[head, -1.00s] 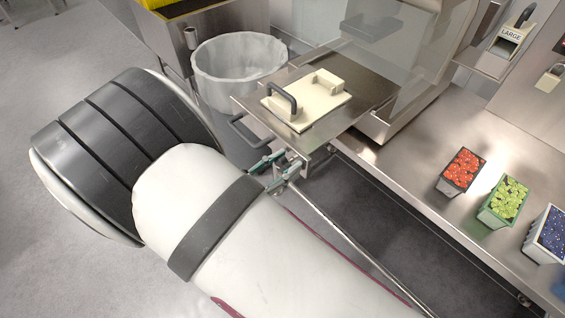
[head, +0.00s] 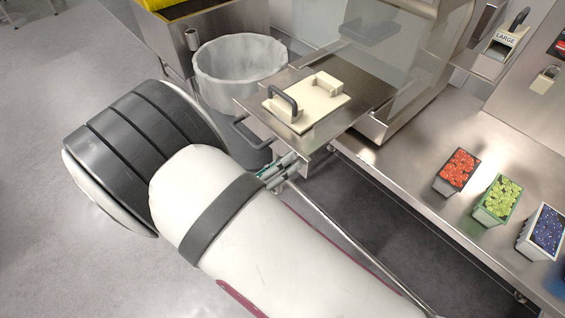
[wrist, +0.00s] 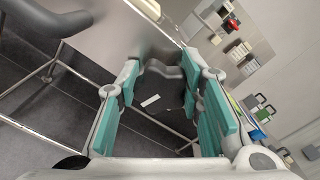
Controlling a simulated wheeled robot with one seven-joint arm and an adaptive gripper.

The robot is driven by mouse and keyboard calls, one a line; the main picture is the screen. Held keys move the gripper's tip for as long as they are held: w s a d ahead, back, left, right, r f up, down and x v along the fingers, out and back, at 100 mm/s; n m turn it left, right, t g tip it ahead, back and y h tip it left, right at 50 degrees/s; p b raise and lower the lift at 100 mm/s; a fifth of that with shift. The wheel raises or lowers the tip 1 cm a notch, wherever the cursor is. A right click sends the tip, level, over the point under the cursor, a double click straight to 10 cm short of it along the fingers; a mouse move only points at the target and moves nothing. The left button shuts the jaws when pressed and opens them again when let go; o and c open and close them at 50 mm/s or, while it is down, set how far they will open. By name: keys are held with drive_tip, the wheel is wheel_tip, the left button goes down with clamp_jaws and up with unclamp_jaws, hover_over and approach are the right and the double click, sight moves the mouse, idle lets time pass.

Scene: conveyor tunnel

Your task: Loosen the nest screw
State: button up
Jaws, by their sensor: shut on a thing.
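The cream nest (head: 306,101) with a dark handle sits on the steel plate (head: 370,92) in the head view. My gripper (head: 281,165) is at the plate's near edge, just below it, and my arm hides part of this spot. In the wrist view, my gripper's (wrist: 168,78) teal-padded fingers stand on both sides of a grey knob (wrist: 164,69) under the plate. This knob appears to be the nest screw. The fingers are shut on it. Its threaded part is hidden.
A dark handle (head: 251,133) sticks out at the plate's left edge, close to my gripper. A lined bin (head: 240,75) stands behind. Berry punnets (head: 497,200) stand on the steel counter (head: 420,160) at right. Clear panels rise behind the plate.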

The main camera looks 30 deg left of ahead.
drive_tip(key=shift+s+f+n, duration=0.1)
drive_tip(key=shift+f+n, duration=0.05)
drive_tip(key=shift+n, duration=0.45)
drive_tip(key=o, duration=1.2)
drive_tip(key=v, duration=1.2)
drive_tip(key=shift+a, duration=0.1)
